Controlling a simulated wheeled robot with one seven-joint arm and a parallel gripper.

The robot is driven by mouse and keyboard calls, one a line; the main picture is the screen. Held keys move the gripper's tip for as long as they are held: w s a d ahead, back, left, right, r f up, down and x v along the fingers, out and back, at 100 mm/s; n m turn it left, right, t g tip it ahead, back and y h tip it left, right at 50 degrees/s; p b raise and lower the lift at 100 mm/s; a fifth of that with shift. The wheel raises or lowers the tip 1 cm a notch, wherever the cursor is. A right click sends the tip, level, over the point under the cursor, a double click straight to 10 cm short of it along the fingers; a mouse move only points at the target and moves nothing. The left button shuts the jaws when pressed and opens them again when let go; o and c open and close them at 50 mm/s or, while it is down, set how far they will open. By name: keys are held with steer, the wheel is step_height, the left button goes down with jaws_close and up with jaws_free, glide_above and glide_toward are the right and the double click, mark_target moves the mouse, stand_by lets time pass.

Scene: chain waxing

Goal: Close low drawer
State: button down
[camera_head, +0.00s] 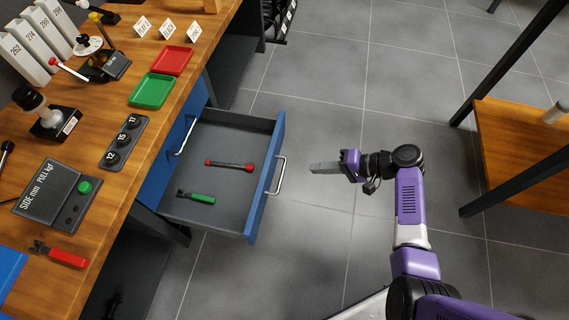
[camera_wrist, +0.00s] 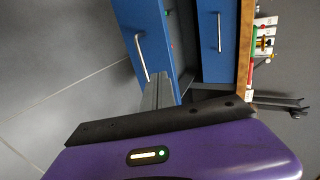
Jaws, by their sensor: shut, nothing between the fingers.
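The low drawer (camera_head: 261,205) is pulled out from under the wooden bench, with a blue front and a grey inside. Its silver bar handle (camera_head: 281,176) faces my gripper (camera_head: 313,168). The drawer front (camera_wrist: 145,32) and its handle (camera_wrist: 141,58) also show in the wrist view. My gripper is shut and empty, pointing towards the drawer front from outside. In the head view its tips are a short way right of the handle, apart from it. The drawer holds a red-ended dark tool (camera_head: 230,165) and a green-handled tool (camera_head: 197,198).
A shut upper drawer (camera_wrist: 216,38) sits above the open one, under the bench top (camera_head: 115,185). The bench carries trays, gauges and tools. A wood-and-black-metal shelf (camera_head: 515,150) stands at the right. Grey tiled floor (camera_head: 320,95) is clear around my gripper.

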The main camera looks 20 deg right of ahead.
steer(key=b, duration=0.4)
glide_toward(269, 169)
step_height(269, 169, down, 3)
steer(key=a, duration=0.1)
steer(key=shift+w+a, duration=0.95)
steer(key=shift+a, duration=0.2)
steer(key=shift+w+a+b, duration=0.3)
steer(key=shift+w+a, duration=0.25)
steer(key=shift+a, duration=0.1)
steer(key=w+a+b, duration=0.3)
steer(key=w+a, duration=0.4)
steer(key=a, duration=0.3)
steer(key=w+a+b, duration=0.3)
steer(key=w+a, duration=0.5)
steer(key=a, duration=0.3)
steer(key=shift+d, duration=0.15)
